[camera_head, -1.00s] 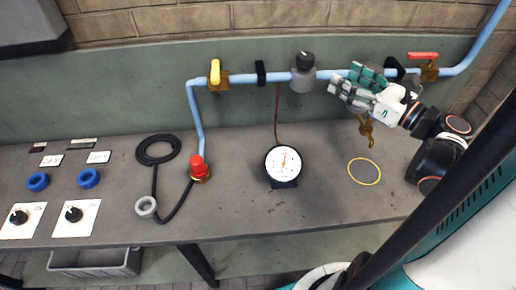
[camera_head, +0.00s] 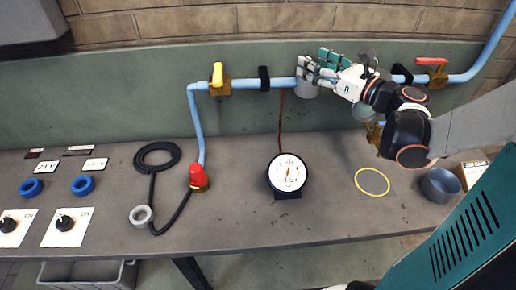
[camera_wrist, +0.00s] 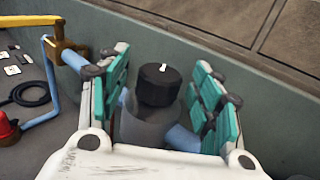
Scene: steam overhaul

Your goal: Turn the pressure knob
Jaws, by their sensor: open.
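The black pressure knob (camera_wrist: 160,84) with a white pointer mark sits on top of a grey regulator body (camera_wrist: 150,125) on the blue pipe. In the wrist view the knob stands between my two green-padded fingers, beyond the palm, with gaps on both sides. My gripper (camera_wrist: 162,88) is open. In the head view my gripper (camera_head: 316,68) is at the regulator body (camera_head: 306,90) and hides the knob. The white dial gauge (camera_head: 287,174) stands on the bench below, its needle pointing roughly upward.
A yellow-handled valve (camera_head: 217,75) is left along the pipe (camera_head: 250,84), with a black clamp (camera_head: 264,78) between. A red-handled valve (camera_head: 433,65) is to the right. A red-capped fitting (camera_head: 198,178) and black hose (camera_head: 155,175) are on the bench (camera_head: 235,215). The wall is close behind.

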